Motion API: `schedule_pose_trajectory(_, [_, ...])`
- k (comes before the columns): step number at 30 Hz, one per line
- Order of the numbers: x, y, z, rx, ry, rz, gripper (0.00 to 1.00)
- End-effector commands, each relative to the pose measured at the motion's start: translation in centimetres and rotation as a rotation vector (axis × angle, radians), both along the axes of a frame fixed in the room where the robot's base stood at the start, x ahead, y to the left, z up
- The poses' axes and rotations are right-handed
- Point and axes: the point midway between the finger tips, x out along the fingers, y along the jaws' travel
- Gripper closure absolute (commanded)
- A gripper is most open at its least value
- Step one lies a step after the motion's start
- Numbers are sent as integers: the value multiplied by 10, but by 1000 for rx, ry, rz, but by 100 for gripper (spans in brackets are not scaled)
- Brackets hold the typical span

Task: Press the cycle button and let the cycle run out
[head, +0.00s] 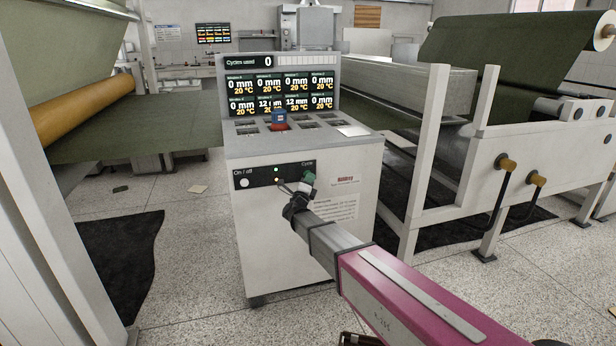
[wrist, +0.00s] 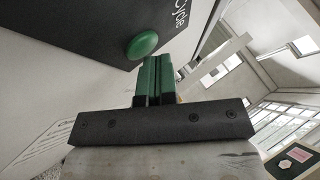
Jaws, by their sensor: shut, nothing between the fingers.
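The cycle button is a round green button (wrist: 143,45) on a dark panel, just beside the word "Cycle" in the wrist view. My gripper (wrist: 153,62) is shut and empty, its green fingertips side by side close to the button. Whether they touch it, I cannot tell. In the head view my gripper (head: 306,182) is at the right end of the front panel and hides the button. The white machine (head: 262,215) has a display (head: 280,92) that reads "Cycles used 0", with several windows at 0 mm and two at 12 mm.
A blue and red block (head: 279,120) stands in a slot on top. A white frame (head: 428,160) with rollers stands close on the right. Dark mats lie on the floor.

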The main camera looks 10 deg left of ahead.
Motion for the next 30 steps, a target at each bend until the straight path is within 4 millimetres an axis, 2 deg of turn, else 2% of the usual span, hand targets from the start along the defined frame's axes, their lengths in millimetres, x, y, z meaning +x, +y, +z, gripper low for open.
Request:
schedule_pose_trajectory(10, [1,1,0,0,0,1,100])
schedule_pose_trajectory(30, [-9,-6,0,0,0,0,100])
